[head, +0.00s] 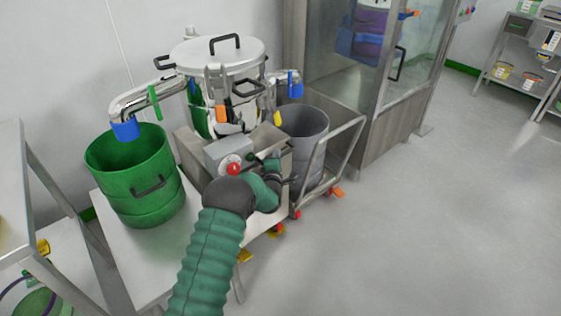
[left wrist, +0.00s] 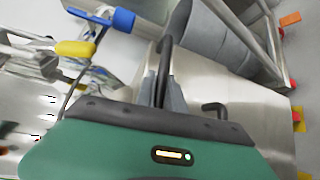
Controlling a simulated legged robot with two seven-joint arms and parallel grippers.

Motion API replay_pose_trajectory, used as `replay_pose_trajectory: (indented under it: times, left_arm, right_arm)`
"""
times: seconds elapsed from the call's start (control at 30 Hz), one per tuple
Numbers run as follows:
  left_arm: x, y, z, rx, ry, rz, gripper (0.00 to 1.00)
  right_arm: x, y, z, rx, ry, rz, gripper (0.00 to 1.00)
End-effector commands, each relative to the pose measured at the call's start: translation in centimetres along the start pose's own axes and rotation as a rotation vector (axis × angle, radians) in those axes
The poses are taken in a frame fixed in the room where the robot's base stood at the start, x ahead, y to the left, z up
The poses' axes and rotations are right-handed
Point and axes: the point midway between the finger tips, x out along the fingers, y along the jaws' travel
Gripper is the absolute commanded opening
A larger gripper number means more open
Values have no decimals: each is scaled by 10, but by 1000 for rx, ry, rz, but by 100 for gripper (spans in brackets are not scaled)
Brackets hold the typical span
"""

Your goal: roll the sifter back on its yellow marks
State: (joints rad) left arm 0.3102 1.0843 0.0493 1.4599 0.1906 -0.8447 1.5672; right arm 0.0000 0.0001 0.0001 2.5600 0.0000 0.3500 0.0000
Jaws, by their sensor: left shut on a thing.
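The sifter (head: 225,52) is a steel drum with a lid on a wheeled stand, against the wall in the head view. A grey control box with a red button (head: 233,169) is at its front. My left gripper (head: 288,180) is at the stand's front right, shut on a black handle (left wrist: 164,62) seen in the left wrist view; the fingers are partly hidden. Yellow marks (head: 245,256) show on the floor by the front wheels, and one shows in the left wrist view (left wrist: 300,126). Whether the wheels sit on them is unclear. My right gripper is out of view.
A green drum (head: 130,180) stands at the stand's left under a blue-ended outlet. A grey bin (head: 302,145) on a cart (head: 340,150) stands close on the right. A steel table (head: 12,200) is at left, a glazed cabinet (head: 385,130) behind right. Floor at right is clear.

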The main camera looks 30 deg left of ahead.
Motion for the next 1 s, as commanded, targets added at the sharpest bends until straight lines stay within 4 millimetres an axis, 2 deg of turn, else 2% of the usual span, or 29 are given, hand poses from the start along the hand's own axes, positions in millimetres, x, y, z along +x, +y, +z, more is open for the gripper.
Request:
replay_pose_trajectory:
  times: [0.03,0.27,0.3,0.43,0.83,0.93,1.0]
  left_arm:
    - [0,-2,-5,1,8,-3,0]
    - [0,-2,-5,1,9,-3,0]
    - [0,-2,-5,1,9,-3,19]
    - [0,-2,-5,1,9,-4,35]
    - [-2,-4,-4,1,8,-9,35]
    - [-12,-3,-4,0,8,-11,35]
    - [-27,1,-3,0,7,-9,35]
  right_arm:
    - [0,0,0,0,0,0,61]
    - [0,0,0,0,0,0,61]
    - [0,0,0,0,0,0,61]
    - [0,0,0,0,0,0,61]
    - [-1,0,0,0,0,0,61]
    - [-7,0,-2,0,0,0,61]
    - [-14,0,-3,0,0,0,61]
